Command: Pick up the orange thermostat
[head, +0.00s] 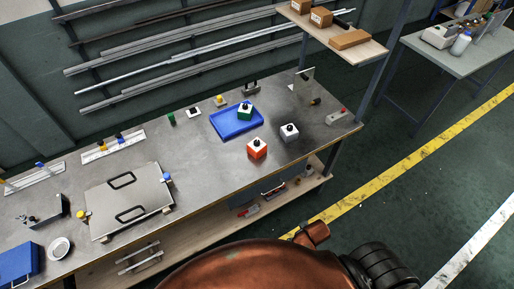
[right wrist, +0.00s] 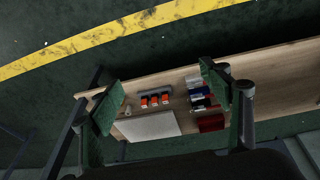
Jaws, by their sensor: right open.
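The orange thermostat (head: 257,150), an orange block with a white top and a dark knob, stands on the metal workbench (head: 195,160) near its front edge in the head view. A similar green thermostat (head: 245,113) stands in the blue tray (head: 228,125) behind it. A grey-white thermostat (head: 289,132) stands to its right. My right gripper (right wrist: 162,92) is open and empty in the right wrist view, its fingers wide apart above the lower shelf. The orange thermostat cannot be made out there. My left gripper is not in view.
A metal plate (head: 128,202) with two handles lies on the bench's left part. A grey box (head: 337,117) sits at the right end. The lower shelf (right wrist: 268,68) holds small orange items (right wrist: 154,99) and a pale panel (right wrist: 148,126). Bench surface around the orange thermostat is clear.

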